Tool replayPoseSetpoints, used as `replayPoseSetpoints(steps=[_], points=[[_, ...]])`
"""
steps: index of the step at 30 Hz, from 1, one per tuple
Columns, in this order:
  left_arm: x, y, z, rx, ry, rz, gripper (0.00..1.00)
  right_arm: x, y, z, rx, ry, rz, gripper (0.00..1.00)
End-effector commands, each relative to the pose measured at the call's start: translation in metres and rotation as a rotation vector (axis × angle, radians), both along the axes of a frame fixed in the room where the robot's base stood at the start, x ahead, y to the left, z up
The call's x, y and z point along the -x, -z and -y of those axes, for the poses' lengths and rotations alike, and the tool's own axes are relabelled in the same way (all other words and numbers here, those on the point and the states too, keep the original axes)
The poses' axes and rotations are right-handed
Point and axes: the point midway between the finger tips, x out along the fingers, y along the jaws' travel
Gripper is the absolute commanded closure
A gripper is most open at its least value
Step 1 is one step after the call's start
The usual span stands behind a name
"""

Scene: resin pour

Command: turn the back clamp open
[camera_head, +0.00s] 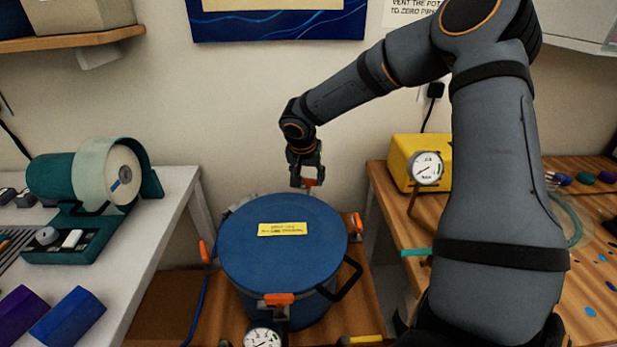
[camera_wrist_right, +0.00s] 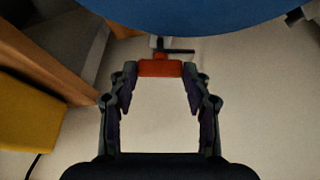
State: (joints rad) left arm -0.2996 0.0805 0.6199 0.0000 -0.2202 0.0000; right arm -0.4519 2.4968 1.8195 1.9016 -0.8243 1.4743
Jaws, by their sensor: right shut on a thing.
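The blue pressure pot (camera_head: 270,260) stands on a low wooden surface, its round lid bearing a yellow label. The orange handle of the back clamp (camera_head: 310,182) shows just behind the lid's far rim. My right gripper (camera_head: 308,184) reaches down over the pot's back edge and is shut on this handle. In the right wrist view the orange handle (camera_wrist_right: 160,68) sits between the fingertips, below the blue lid edge. The fingers partly hide the clamp in the head view. My left gripper is not in view.
Other orange clamps sit at the pot's left (camera_head: 205,252), right (camera_head: 357,222) and front (camera_head: 279,299). A black handle (camera_head: 346,279) juts out at right. A white bench (camera_head: 150,215) with a teal machine is left; a wooden bench with a yellow box (camera_head: 405,150) and gauge is right.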

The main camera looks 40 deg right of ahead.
Motion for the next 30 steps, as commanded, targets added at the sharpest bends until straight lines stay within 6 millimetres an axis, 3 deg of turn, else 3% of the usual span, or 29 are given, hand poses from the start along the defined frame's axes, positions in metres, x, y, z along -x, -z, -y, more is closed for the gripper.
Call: replayPoseSetpoints(steps=[9,26,27,30], points=[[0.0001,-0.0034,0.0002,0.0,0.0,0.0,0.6,-0.0001,0.0006,-0.0009,-0.001,0.118,-0.002,0.83],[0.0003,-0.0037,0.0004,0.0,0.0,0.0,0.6,0.0001,0.0011,-0.001,-0.003,0.145,-0.002,0.83],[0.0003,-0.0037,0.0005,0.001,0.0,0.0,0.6,0.0,0.0011,-0.0009,-0.003,0.144,-0.003,0.47],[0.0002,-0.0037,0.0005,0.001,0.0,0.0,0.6,-0.0002,0.0009,-0.0008,-0.003,0.144,-0.001,0.34]])
